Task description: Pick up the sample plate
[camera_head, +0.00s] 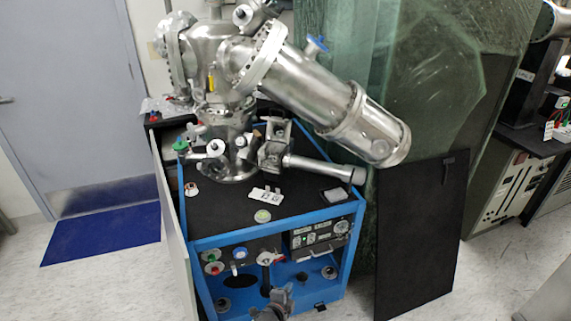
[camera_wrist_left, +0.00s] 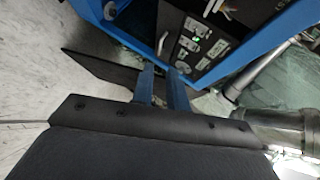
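I cannot tell for certain which item is the sample plate. On the black top of the blue-framed cart (camera_head: 345,228) lie a small white piece with dark spots (camera_head: 266,195), a small round pale disc (camera_head: 263,216) and a grey rectangular piece (camera_head: 335,195). My left gripper (camera_head: 281,293) is low in front of the cart, below its top and apart from these pieces. In the left wrist view its two fingers (camera_wrist_left: 160,72) stand apart with nothing seen between them. My right gripper is not in view.
A steel vacuum chamber (camera_head: 225,65) with a long angled tube (camera_head: 320,95) stands over the cart top. A black panel (camera_head: 420,235) leans at the right. A blue mat (camera_head: 105,225) lies by the door. Valves and knobs (camera_head: 240,254) fill the cart front.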

